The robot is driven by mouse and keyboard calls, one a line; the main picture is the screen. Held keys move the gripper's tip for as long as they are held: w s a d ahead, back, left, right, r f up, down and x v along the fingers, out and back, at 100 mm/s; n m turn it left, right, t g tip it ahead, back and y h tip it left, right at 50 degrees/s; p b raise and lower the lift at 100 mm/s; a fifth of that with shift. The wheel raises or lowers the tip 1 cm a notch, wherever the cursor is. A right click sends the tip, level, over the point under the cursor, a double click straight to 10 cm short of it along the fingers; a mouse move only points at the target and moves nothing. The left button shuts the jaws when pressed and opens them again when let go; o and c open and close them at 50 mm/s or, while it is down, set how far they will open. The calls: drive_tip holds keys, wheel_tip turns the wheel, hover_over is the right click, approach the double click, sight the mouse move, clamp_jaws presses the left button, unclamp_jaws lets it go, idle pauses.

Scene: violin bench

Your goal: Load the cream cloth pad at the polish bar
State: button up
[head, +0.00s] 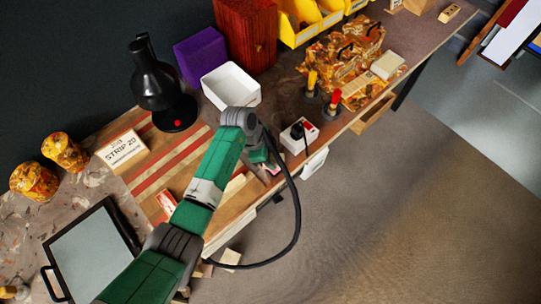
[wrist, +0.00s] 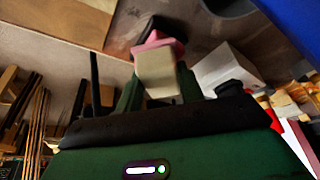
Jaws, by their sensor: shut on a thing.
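My gripper (wrist: 158,88) is shut on the cream cloth pad (wrist: 157,75), with a green finger on each side of it in the wrist view. A pink piece (wrist: 158,42), which looks like the polish bar, shows right behind the pad's far end. I cannot tell whether pad and pink piece touch. A dark block (wrist: 135,38) lies behind the pink piece. In the head view my gripper (head: 262,160) is low at the bench's front edge, with a small bit of pink (head: 273,169) beside it. The pad is mostly hidden there by my arm.
A white box with a black knob (head: 297,137) stands just right of my gripper. A black lamp (head: 155,85), an open white bin (head: 231,86) and a striped board (head: 160,165) are behind and left. Red- and yellow-handled tools (head: 333,100) stand further right.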

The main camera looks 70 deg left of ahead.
drive_tip(key=shift+f, duration=0.1)
wheel_tip(320, 180, up, 7)
drive_tip(key=p, duration=0.6)
drive_tip(key=shift+r+p, duration=0.2)
drive_tip(key=shift+p, duration=0.15)
drive_tip(key=shift+f, duration=0.15)
